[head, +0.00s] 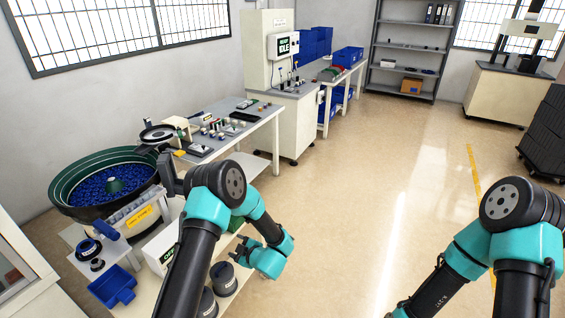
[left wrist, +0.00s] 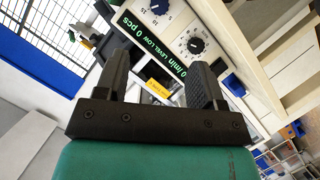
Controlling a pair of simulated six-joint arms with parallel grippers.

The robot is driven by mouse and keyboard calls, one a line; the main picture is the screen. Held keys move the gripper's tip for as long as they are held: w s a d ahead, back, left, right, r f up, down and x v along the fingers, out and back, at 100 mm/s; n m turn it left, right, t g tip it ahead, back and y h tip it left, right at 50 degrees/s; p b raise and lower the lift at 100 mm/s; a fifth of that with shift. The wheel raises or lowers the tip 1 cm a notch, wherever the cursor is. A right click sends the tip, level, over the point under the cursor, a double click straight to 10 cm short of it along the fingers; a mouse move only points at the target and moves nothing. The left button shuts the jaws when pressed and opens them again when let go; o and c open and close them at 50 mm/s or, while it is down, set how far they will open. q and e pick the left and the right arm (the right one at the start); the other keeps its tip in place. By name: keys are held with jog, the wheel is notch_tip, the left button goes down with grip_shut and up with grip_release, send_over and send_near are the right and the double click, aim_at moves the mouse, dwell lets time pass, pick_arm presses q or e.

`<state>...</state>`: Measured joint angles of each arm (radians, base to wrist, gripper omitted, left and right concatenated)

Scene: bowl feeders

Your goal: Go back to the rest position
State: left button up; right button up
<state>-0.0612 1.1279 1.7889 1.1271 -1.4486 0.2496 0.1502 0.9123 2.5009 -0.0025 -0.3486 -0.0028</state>
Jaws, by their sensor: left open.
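My left arm folds over the near end of the workbench. Its gripper (head: 243,249) hangs low at the bench's right edge in the head view. In the left wrist view the two dark fingers of the left gripper (left wrist: 158,78) stand apart with nothing held between them.
A green-rimmed bowl feeder (head: 62,178) full of blue parts stands left of my left arm. A blue bin (head: 113,288) and dark cylindrical containers (head: 222,279) sit nearby. A bench with small parts (head: 240,125) lies behind. The floor (head: 370,190) between my arms is clear.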

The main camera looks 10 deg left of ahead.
pick_arm(q)
jog(key=s+d+f+m+h, duration=0.3)
jog(key=s+f+m+h, duration=0.4)
jog(key=s+m+h, duration=0.35)
jog(key=s+d+m+g+h, duration=0.3)
jog(key=s+m+g+h, duration=0.2)
jog(key=s, duration=1)
jog(key=shift+m+g, duration=0.85)
jog(key=shift+g, duration=0.05)
jog(key=shift+r, duration=0.1)
